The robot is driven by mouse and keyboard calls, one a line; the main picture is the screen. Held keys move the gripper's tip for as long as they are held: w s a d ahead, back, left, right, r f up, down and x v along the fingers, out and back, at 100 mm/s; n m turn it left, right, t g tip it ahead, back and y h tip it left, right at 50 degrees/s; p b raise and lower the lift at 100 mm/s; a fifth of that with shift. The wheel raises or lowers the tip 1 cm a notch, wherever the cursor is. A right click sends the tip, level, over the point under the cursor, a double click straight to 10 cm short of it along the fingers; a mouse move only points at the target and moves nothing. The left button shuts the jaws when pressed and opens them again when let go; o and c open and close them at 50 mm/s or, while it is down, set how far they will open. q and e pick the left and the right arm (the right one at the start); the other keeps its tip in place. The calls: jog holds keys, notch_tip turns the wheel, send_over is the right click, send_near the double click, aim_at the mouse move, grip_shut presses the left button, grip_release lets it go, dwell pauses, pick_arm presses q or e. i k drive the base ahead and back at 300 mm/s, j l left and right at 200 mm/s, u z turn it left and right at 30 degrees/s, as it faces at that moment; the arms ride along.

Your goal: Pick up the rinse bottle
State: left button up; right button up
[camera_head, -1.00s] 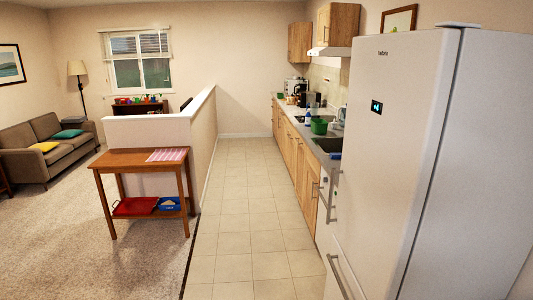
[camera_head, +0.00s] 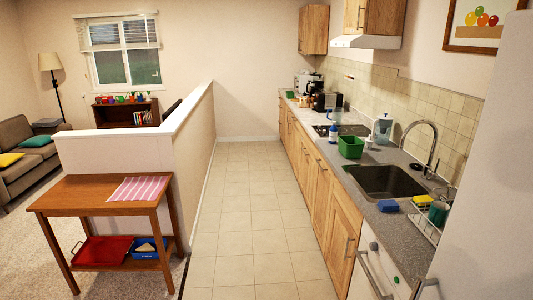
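A small blue-and-white bottle (camera_head: 333,136) stands upright on the grey kitchen counter, just left of a green tub (camera_head: 350,147). It looks like the rinse bottle, but it is too small for me to read a label. A pitcher-like container (camera_head: 381,129) with a bluish body stands behind the tub to the right, near the tiled wall. Neither of my grippers shows in this view.
The counter (camera_head: 385,214) runs along the right with a sink (camera_head: 385,181), a tall faucet (camera_head: 431,145), a blue sponge (camera_head: 388,205) and a dish rack (camera_head: 427,222). The white fridge (camera_head: 490,180) edges the near right. A wooden side table (camera_head: 85,193) stands left. The tiled floor (camera_head: 250,220) between is clear.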

aim_at(333, 130)
jog(key=i, duration=2.65)
